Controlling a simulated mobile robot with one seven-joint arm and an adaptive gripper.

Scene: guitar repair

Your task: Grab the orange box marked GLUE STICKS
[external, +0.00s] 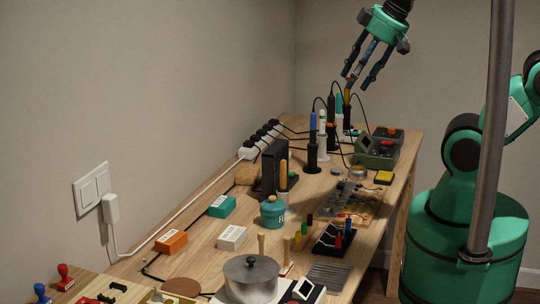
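A small orange box (171,243) lies on the wooden workbench (190,270) at the near left, close to the wall. It has a pale label on its side, too small to read here. My gripper (355,80) hangs high over the far end of the bench, pointing down and slightly left. Its fingers are spread apart and it looks open. It is far from the orange box, above the soldering tools. I cannot tell whether the thin piece between the fingers is part of the gripper or a tool behind it.
A teal box (222,206) and a white box (231,238) lie right of the orange box. A white power cord (196,203) runs behind it. A metal pot (251,280), a teal canister (273,212) and upright tools (312,140) stand on the bench.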

